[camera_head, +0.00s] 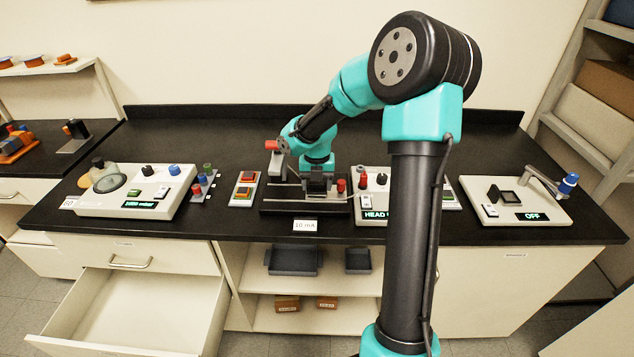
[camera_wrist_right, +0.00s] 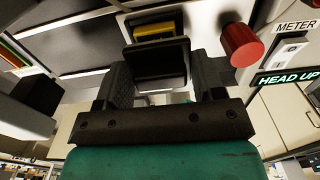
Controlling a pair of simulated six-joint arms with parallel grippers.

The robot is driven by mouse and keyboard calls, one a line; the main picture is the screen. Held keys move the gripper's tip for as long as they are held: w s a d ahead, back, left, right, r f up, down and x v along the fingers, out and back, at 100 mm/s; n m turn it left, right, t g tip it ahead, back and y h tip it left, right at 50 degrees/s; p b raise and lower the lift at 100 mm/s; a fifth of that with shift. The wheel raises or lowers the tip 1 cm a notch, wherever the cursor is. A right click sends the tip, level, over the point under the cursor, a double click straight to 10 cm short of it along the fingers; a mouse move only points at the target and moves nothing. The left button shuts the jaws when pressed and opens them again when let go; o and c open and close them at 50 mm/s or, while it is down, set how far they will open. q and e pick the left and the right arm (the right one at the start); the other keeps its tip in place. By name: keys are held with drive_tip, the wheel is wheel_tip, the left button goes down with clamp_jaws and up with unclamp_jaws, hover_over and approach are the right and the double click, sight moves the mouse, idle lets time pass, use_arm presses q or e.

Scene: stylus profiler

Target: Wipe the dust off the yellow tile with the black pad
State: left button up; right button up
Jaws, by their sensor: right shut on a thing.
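My right gripper (camera_head: 318,183) is over the black profiler base (camera_head: 275,207) in the middle of the bench. In the right wrist view its fingers (camera_wrist_right: 161,82) are shut on the black pad (camera_wrist_right: 157,62). The yellow tile (camera_wrist_right: 153,30) shows just beyond the pad in that view, in a dark frame. The pad covers part of what lies below it, and I cannot tell whether it touches the tile. Dust on the tile is too small to make out. In the head view the tile is hidden behind the gripper. My left gripper is not in view.
A red knob (camera_wrist_right: 241,45) stands close to the right finger. The meter box with its HEAD UP display (camera_wrist_right: 286,76) is to the right. A small tray of coloured tiles (camera_head: 236,202) lies left of the base. An open drawer (camera_head: 130,315) juts out at front left.

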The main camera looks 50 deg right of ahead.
drive_tip(key=shift+w+d, duration=0.1)
drive_tip(key=shift+w+d, duration=0.6)
drive_tip(key=shift+d, duration=0.1)
drive_tip(key=shift+w+d, duration=0.1)
drive_tip(key=shift+s+a, duration=0.25)
idle(0.5)
drive_tip(key=shift+s+a, duration=0.5)
drive_tip(key=shift+a, duration=0.1)
idle(0.5)
drive_tip(key=shift+w+d, duration=0.3)
drive_tip(key=shift+d, duration=0.05)
